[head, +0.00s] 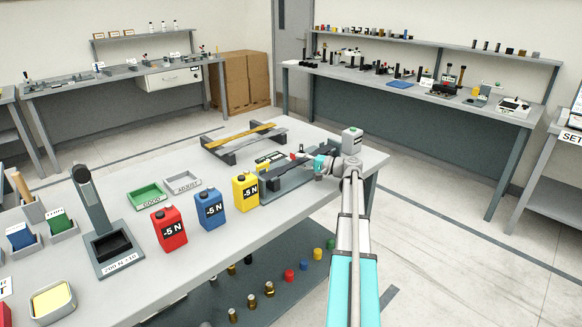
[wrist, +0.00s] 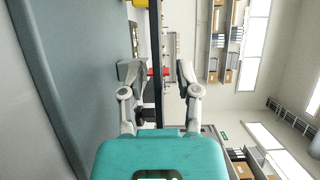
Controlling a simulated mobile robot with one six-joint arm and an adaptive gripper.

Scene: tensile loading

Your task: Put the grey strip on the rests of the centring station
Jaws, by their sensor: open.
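My gripper (head: 306,161) is at the right end of the near table, over a dark grey fixture (head: 284,185) that looks like the centring station. In the wrist view my gripper (wrist: 157,74) is open, with a finger on each side of a long dark bar (wrist: 157,40). The bar looks like the grey strip seen edge-on, but I cannot tell it surely from a part of the station. A small red part (wrist: 164,71) shows between the fingers. The arm hides part of the station, and whether the bar touches its rests is unclear.
A rack (head: 217,155) with a brass-coloured strip (head: 247,134) stands behind the station. Yellow (head: 245,193), blue (head: 209,209) and red (head: 169,229) canisters stand left of it. Green (head: 147,196) and grey (head: 183,183) trays lie farther left.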

